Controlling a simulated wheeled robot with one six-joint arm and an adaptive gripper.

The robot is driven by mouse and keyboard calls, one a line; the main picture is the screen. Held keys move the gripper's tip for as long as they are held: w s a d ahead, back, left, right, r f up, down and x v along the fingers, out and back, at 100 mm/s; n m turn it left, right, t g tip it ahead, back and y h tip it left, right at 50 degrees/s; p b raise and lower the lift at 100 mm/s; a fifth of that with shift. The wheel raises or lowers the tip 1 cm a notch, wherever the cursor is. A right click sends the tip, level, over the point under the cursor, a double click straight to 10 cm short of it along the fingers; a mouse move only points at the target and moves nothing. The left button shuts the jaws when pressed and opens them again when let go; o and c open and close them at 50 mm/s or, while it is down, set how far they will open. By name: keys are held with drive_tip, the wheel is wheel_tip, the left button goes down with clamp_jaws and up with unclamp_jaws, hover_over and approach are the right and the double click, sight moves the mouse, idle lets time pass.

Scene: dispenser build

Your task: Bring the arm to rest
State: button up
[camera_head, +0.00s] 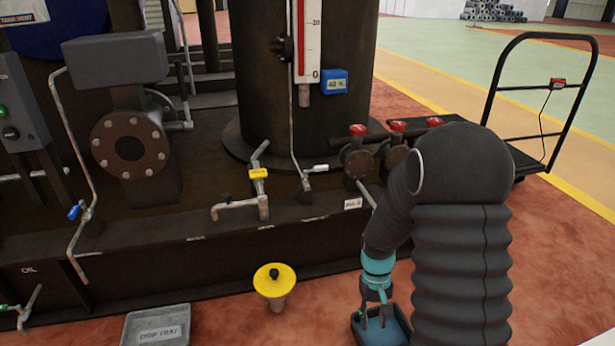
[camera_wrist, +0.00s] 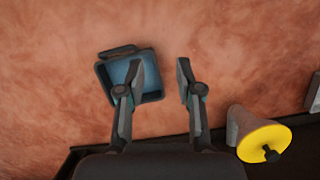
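My gripper (camera_head: 374,310) hangs at the lower right of the head view, at the end of my black-sleeved arm, pointing down. In the wrist view my gripper (camera_wrist: 160,70) has its two fingers spread apart with nothing between them. A small dark-rimmed bin with a blue inside (camera_head: 397,334) stands on the floor below it. In the wrist view the bin (camera_wrist: 154,88) lies under the left finger, which hides part of it. I cannot tell the height of the fingers above the bin.
A yellow-topped funnel-like container (camera_head: 282,284) stands on the floor left of my gripper; the wrist view shows it too (camera_wrist: 250,130). A grey drip tray (camera_head: 135,325) lies further left. The dark machine skid (camera_head: 220,255) with pipes and valves runs behind. A cart (camera_head: 525,160) stands at the right.

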drive_tip(key=s+r+t+p, duration=0.2)
drive_tip(key=s+r, duration=0.3)
drive_tip(key=r, duration=0.7)
drive_tip(key=s+r+t+p, duration=0.3)
drive_tip(key=s+r, duration=0.3)
drive_tip(key=r, duration=0.6)
drive_tip(key=s+r+m+t+p, duration=0.1)
drive_tip(key=s+r, duration=0.4)
drive_tip(key=r, duration=0.8)
drive_tip(key=t+p, duration=0.1)
drive_tip(key=t, duration=0.1)
drive_tip(key=shift+s+a+t+p, duration=0.2)
drive_tip(key=shift+a+t+p, duration=0.1)
drive_tip(key=shift+a+p, duration=0.05)
